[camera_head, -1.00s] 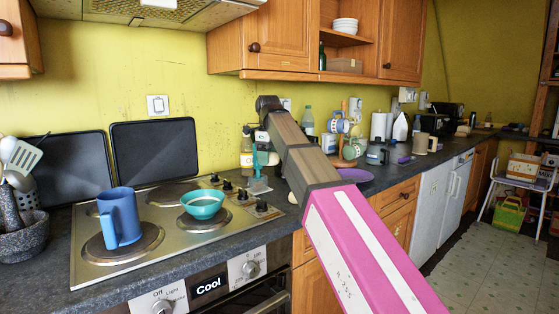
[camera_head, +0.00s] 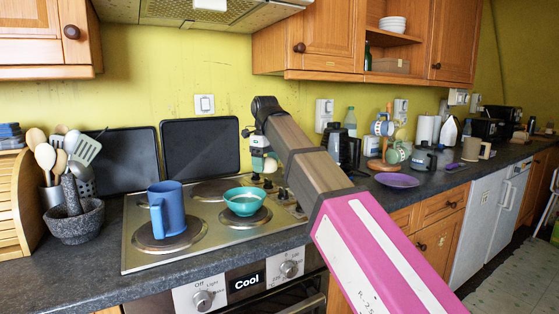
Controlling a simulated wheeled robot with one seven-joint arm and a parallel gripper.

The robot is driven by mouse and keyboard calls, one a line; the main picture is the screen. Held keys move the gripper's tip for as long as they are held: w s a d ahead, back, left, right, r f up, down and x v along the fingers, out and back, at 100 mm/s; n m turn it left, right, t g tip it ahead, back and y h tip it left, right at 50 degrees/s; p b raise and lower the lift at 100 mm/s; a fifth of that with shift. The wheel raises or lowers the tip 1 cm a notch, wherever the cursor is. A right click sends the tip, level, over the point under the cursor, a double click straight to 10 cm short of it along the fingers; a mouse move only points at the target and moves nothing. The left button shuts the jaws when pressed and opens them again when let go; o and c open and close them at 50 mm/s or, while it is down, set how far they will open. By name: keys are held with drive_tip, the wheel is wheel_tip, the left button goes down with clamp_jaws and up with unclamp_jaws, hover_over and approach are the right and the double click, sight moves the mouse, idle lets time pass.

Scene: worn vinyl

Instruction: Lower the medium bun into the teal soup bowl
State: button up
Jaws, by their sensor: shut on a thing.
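The teal soup bowl (camera_head: 243,208) stands upright on the right front hotplate of the hob. My gripper (camera_head: 264,166) hangs at the end of my arm, above and slightly right of the bowl in the picture. It is shut on a small, pale, rounded thing, which looks like the medium bun (camera_head: 270,165). The bun shows only partly, and its contact with the fingers is too small to see clearly. It appears apart from the bowl. The distance in depth between bun and bowl is hard to tell.
A blue mug (camera_head: 171,210) stands on the left front hotplate. Dark trays (camera_head: 201,147) lean on the wall behind the hob (camera_head: 135,258). A stone mortar (camera_head: 76,222) and utensils are at left. A purple plate (camera_head: 397,180), mug rack and bottles stand on the right counter.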

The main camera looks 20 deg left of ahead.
drive_tip(key=s+a+f, duration=0.2)
drive_tip(key=s+a, duration=0.3)
drive_tip(key=a, duration=0.1)
drive_tip(key=shift+f, duration=0.2)
drive_tip(key=shift+s+d+f, duration=0.1)
drive_tip(key=shift+f, duration=0.05)
idle(0.6)
drive_tip(key=shift+f, duration=2)
drive_tip(key=shift+f, duration=1.15)
idle(0.4)
drive_tip(key=o, duration=0.8)
drive_tip(key=shift+o, duration=0.2)
drive_tip(key=shift+r, duration=0.1)
